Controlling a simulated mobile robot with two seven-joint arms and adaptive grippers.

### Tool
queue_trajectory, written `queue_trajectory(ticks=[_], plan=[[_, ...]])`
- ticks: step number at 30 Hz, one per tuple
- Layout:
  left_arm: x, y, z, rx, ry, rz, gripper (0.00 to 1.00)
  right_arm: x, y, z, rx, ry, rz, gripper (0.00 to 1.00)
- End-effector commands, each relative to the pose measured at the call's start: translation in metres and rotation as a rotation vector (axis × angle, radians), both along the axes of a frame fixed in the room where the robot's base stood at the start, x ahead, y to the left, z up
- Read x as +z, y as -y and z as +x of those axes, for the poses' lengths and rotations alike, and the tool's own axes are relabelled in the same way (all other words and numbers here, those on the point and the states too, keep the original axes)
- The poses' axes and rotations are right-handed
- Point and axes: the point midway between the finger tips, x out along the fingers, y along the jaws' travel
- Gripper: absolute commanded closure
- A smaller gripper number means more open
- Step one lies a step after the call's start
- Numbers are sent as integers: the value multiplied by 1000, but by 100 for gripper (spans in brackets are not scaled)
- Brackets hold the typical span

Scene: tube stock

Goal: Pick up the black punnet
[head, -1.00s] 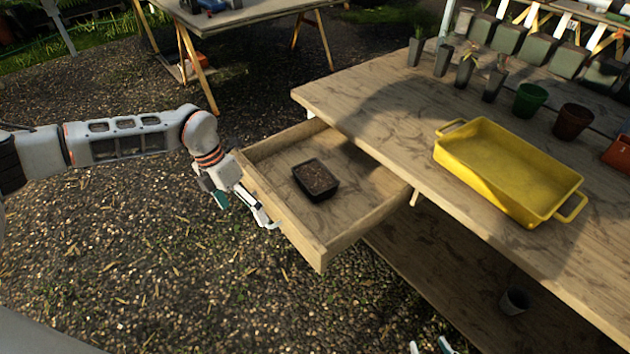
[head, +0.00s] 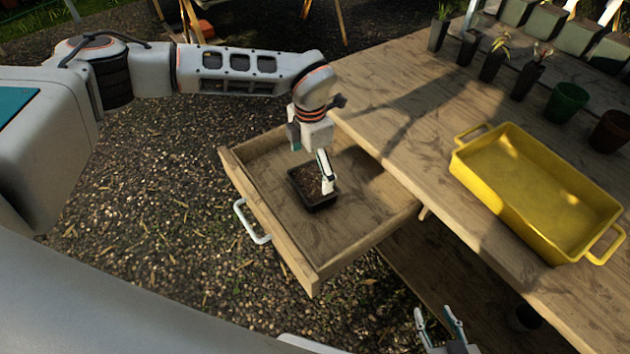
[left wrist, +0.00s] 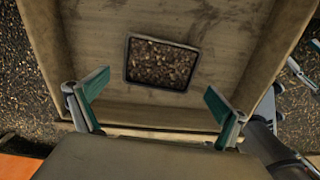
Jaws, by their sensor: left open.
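The black punnet (head: 318,203) is a small rectangular tray filled with brown soil. It sits in the open wooden drawer (head: 285,245). In the left wrist view the punnet (left wrist: 160,63) lies ahead of my fingers, near the drawer's far part. My left gripper (head: 312,172) is above the punnet in the head view and hides part of it. In the left wrist view this gripper (left wrist: 158,100) is open, with nothing between its teal fingertips. My right gripper (head: 437,322) shows at the bottom of the head view, its two fingers apart and empty.
A yellow tray (head: 464,160) with handles stands on the wooden bench (head: 390,95) right of the drawer. Several dark pots with plants and a green pot (head: 566,102) stand farther back. The drawer has a white handle (head: 251,222). Its walls surround the punnet.

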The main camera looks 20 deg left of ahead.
Motion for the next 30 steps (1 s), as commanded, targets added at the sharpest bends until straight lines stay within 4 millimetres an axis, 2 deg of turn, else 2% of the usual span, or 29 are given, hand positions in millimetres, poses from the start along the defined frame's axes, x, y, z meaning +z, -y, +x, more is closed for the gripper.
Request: queue_trajectory(ticks=[5,15,23,24,28,30], plan=[[-16,0,0,-1,0,0,0,-10,0,-10,2,-23,-3,60],[-59,0,1,0,-3,0,0,-6,0,-2,3,-7,-4,60],[-64,0,2,-1,1,-1,0,-2,0,0,2,1,-4,60],[-63,0,2,-1,1,-1,5,-2,0,0,2,1,-4,60],[-64,0,2,0,1,-1,38,-3,0,0,2,0,-5,60],[-63,0,2,0,1,-1,38,-3,1,0,2,-1,-5,60]])
